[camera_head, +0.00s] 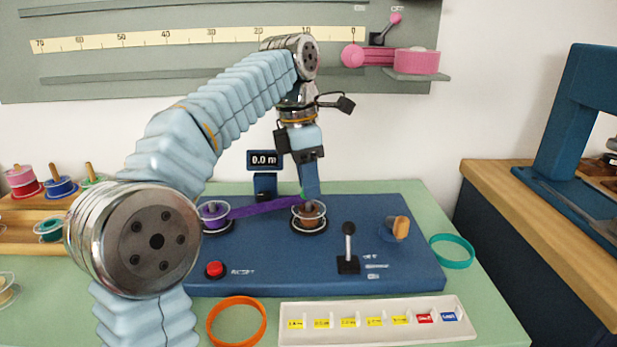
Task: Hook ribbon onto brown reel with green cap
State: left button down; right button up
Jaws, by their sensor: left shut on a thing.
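The brown reel (308,218) sits on a round holder on the blue board. A small patch of green shows beside my fingers at its top; the rest of its cap is hidden. The purple ribbon (262,207) stretches from the purple reel (213,214) on the left across to the brown reel. My left gripper (311,196) points down right over the brown reel, shut on the ribbon's end. The fingers hide that end, so I cannot tell whether it touches the reel's hub. My right gripper is not in view.
The blue board (400,270) also bears a black lever (348,250), a red button (214,269) and an orange-tan piece (400,228). A display (263,160) reads 0.0 m. An orange ring (237,321), a teal ring (452,251) and a white labelled tray (380,338) lie around it.

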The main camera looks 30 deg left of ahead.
pick_arm(q)
jog(key=shift+f, duration=0.2)
jog(key=shift+f+b, duration=0.95)
jog(key=shift+f, duration=0.15)
jog(key=c, duration=0.7)
grip_release()
notch_tip(320, 180, up, 2)
jog(key=shift+r+p, duration=0.25)
jog(key=shift+p, duration=0.8)
jog(key=shift+r, duration=2.3)
